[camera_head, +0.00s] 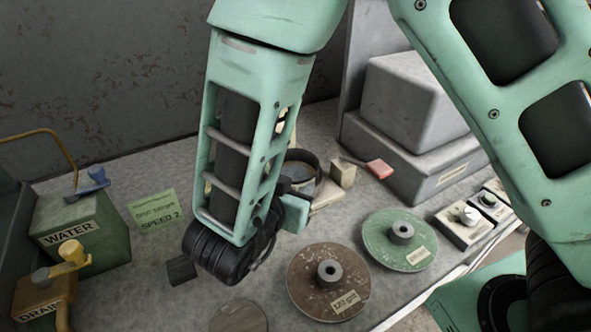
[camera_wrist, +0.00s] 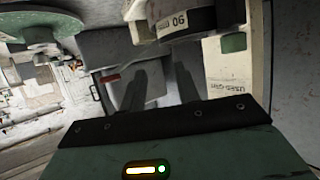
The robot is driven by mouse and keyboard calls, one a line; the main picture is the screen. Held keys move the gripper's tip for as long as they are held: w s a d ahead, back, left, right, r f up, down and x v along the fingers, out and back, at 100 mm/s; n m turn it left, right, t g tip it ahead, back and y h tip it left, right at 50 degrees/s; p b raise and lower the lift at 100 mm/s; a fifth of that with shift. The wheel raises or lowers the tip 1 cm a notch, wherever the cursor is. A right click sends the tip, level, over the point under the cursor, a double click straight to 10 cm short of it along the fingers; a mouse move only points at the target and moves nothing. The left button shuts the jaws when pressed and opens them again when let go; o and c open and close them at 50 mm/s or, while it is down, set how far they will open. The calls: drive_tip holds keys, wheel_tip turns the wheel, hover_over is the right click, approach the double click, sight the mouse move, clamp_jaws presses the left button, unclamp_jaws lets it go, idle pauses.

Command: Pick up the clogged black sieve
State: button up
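A round dark sieve (camera_head: 318,160) with tan material inside stands on the bench in the head view, partly hidden behind my arm. In the wrist view, a round dark-banded thing (camera_wrist: 186,23) with a pale number label lies at the top, probably the same sieve. My gripper (camera_wrist: 160,75) shows there as two dark fingers, spread apart with nothing seen held between them. The round thing is beyond the fingertips and apart from them. In the head view my fingers are mostly hidden by my own wrist.
A pale block (camera_head: 343,174) and a red-ended tool (camera_head: 379,168) lie right of the sieve. Brown (camera_head: 328,281) and green (camera_head: 399,240) discs are in front. A grey stepped box (camera_head: 410,105) stands behind, a green WATER box (camera_head: 80,235) at left.

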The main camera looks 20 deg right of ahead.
drive_tip(key=p+x, duration=0.1)
drive_tip(key=x, duration=0.9)
drive_tip(key=shift+a+f+p, duration=0.15)
drive_tip(key=shift+f+p, duration=0.05)
drive_tip(key=shift+p, duration=0.1)
clamp_jaws()
